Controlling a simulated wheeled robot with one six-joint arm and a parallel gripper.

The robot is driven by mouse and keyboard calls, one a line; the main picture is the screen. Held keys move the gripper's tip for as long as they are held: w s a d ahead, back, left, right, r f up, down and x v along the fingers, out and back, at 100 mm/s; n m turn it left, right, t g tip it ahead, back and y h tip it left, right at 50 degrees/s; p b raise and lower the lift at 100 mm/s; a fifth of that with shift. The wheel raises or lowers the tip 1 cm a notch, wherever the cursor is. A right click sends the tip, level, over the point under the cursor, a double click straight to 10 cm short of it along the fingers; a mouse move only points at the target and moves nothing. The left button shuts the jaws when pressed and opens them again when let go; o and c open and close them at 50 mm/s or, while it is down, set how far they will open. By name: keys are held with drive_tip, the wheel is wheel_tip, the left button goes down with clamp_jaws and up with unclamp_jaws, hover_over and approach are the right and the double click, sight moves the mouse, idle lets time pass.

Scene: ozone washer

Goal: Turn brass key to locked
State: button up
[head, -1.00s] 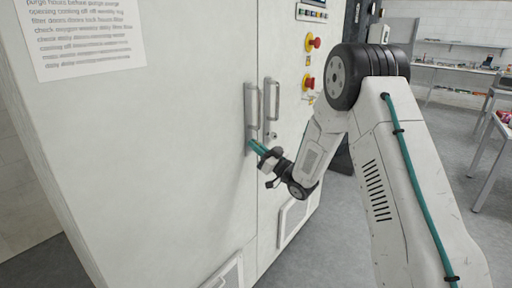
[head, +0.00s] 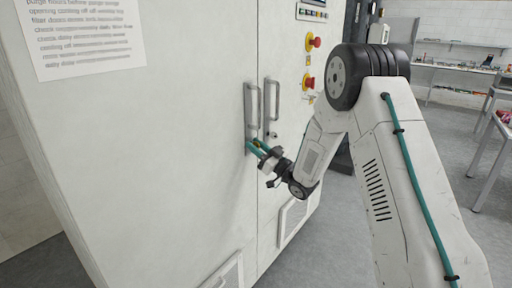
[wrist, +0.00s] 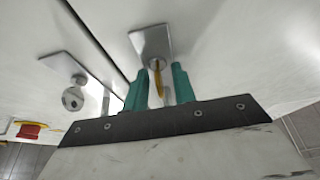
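The brass key (wrist: 157,80) sticks out from a metal plate (wrist: 150,42) on the white cabinet door in the wrist view. It shows as a narrow golden edge. My gripper (wrist: 160,82) has two teal fingers, one on each side of the key, with a gap visible on both sides, so it is open around the key without gripping it. In the head view my gripper (head: 256,147) is at the door just below the left handle. The key is too small there to make out clearly.
Two vertical handles flank the door seam; the left handle (head: 251,104) is just above my gripper. A round lock cylinder (wrist: 72,97) sits across the seam. A red emergency button (head: 308,82) is on the right door.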

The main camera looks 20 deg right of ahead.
drive_tip(key=v, duration=0.7)
drive_tip(key=shift+s+d+f, duration=0.15)
drive_tip(key=shift+s+d, duration=0.1)
drive_tip(key=shift+s, duration=0.05)
